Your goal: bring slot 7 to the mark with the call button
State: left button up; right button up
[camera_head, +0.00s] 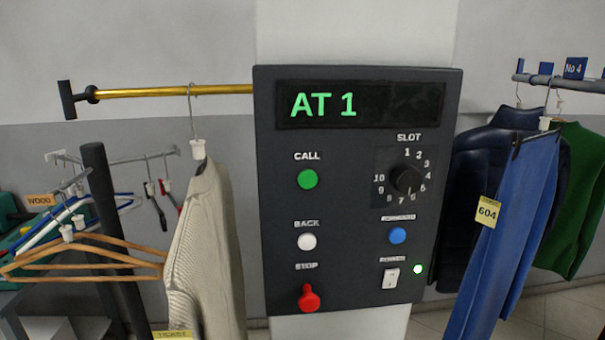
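A dark control panel (357,260) stands upright in the middle of the head view. Its display (360,104) reads "AT 1" in green. The green CALL button (307,180) is at the left, below the display. The SLOT dial (405,181) is at the right, ringed by numbers 1 to 10. Its pointer seems to face the lower right, near 5 or 6, but is too small to be sure. No mark for the slots can be made out. Neither of my grippers is in view.
The panel also has a white BACK button (306,242), blue FORWARD button (398,236), red STOP button (309,298) and white POWER switch (390,278) beside a lit lamp. A cream knit garment (205,250) hangs left; blue trousers (510,230) tagged 604 hang right.

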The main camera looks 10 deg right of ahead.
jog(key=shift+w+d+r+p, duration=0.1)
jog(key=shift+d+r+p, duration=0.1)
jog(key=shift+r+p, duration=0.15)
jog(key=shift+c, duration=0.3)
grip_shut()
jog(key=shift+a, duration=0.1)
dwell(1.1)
